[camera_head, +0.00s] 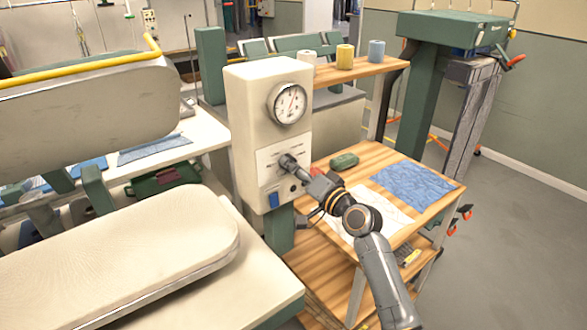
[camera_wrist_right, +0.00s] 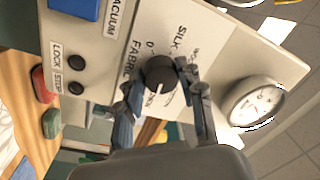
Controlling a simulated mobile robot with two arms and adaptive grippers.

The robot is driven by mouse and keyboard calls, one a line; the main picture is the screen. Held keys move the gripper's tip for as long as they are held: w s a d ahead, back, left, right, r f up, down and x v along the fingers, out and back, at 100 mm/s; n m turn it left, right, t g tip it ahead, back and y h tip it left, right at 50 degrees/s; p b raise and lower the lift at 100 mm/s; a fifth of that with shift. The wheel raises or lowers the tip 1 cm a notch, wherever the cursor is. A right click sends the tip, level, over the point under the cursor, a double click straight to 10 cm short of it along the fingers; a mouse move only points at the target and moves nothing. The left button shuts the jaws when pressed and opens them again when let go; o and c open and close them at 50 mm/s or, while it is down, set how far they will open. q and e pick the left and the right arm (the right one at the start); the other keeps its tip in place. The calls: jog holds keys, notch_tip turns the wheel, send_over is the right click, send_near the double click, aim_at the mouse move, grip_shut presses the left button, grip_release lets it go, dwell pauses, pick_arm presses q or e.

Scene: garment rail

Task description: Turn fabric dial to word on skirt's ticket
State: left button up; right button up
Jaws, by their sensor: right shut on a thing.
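The fabric dial (camera_wrist_right: 159,74) is a round black knob on the cream control box (camera_head: 268,125). My right gripper (camera_wrist_right: 160,86) is shut on the dial, with a finger on each side of it. In the head view my right gripper (camera_head: 298,170) reaches the box's front from below right and hides much of the dial. A white line shows on the knob. The words FABRIC and SILK are readable around it in the wrist view; other words are too small or covered. I cannot make out a skirt or its ticket. My left gripper is not in view.
A round gauge (camera_head: 289,103) sits above the dial, and a blue button (camera_wrist_right: 75,8) and black LOCK and STOP knobs lie near it. A wooden table (camera_head: 395,155) carries blue cloth (camera_head: 413,187) and a green object (camera_head: 344,161). A padded press (camera_head: 130,250) stands left.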

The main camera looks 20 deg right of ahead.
jog(key=o, duration=1.2)
jog(key=v, duration=1.2)
